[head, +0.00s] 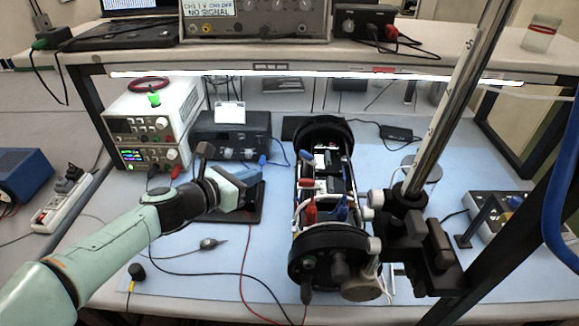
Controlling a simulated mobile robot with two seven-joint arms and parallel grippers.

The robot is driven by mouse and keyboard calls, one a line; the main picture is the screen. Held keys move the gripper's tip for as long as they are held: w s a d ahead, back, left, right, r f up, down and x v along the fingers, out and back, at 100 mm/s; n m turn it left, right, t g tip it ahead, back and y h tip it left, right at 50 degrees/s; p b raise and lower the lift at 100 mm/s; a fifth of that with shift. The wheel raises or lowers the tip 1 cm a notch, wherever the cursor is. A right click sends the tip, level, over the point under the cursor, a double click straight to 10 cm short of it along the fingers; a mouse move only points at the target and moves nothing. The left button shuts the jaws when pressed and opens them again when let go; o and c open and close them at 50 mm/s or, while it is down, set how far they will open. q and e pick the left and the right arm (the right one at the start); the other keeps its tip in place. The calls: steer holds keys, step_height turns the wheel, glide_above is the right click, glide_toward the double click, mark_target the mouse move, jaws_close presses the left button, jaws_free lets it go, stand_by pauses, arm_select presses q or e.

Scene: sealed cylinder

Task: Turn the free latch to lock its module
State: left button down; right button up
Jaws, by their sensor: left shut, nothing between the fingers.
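The open cylinder frame (297,210) lies lengthwise on the blue mat, with a black round end at the far and near sides. Modules (328,162) and wiring sit between the ends. Red parts (310,212) and blue parts (340,214) show near its front end. I cannot tell which small part is the free latch, or how it is turned. My left gripper (254,190) comes in from the left and is shut and empty. It is left of the cylinder, apart from it, above a dark flat device. My right gripper is not in view.
A metal pole (455,100) with a black clamp block (425,250) stands close at the cylinder's right. Power supplies (150,125) stand at the back left. A shelf edge (300,68) crosses above. Cables and a probe (208,243) lie on the mat (200,285) at front left.

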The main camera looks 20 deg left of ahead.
arm_select(q)
steer(key=shift+r, duration=0.15)
glide_toward(301, 153)
step_height(301, 153, down, 3)
steer(key=w, duration=0.3)
steer(key=w+d+p, duration=0.1)
steer(key=w+d, duration=0.1)
steer(key=w, duration=0.1)
steer(key=shift+r, duration=0.2)
steer(key=shift+s, duration=0.1)
